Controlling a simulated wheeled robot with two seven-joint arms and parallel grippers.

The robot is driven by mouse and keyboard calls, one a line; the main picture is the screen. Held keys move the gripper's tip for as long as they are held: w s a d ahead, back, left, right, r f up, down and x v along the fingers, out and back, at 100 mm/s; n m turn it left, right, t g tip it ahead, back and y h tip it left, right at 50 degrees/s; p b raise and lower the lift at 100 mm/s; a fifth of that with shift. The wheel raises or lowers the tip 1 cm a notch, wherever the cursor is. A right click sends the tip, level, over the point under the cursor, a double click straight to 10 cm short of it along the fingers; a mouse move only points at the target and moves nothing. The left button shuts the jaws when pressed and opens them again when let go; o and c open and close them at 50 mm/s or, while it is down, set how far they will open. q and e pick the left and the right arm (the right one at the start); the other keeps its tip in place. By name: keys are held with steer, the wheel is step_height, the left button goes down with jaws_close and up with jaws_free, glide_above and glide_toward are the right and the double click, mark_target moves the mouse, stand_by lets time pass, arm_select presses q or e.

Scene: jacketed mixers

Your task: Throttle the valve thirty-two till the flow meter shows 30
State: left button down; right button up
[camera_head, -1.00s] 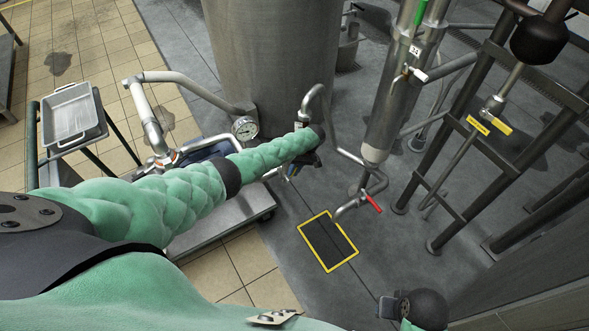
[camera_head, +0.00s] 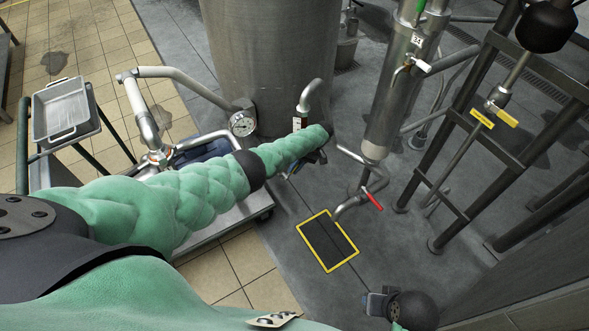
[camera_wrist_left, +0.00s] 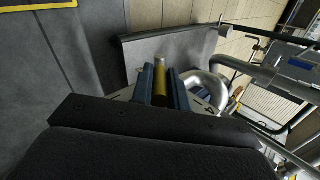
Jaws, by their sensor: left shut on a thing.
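My left gripper (camera_wrist_left: 160,88) is shut on a yellow lever handle (camera_wrist_left: 160,79), which stands between its two blue fingers in the left wrist view. In the head view the green left forearm reaches to the pipework beside the large steel vessel and hides most of this valve and handle. A small white tag (camera_head: 297,123) shows just above the forearm; its number is too small to read. A tall steel tube (camera_head: 392,105) with a green strip near its top (camera_head: 420,10) stands to the right; I cannot read a flow value. My right gripper (camera_head: 380,302) is low in the picture, its jaws unclear.
A red-handled valve (camera_head: 374,201) is below the tube, and a yellow-handled valve (camera_head: 503,114) is at the right frame. A yellow-edged floor plate (camera_head: 328,240) lies in front. A tray (camera_head: 66,110) stands left.

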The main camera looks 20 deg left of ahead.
arm_select(q)
steer(key=c, duration=1.4)
jaws_free()
steer(key=shift+o, duration=0.2)
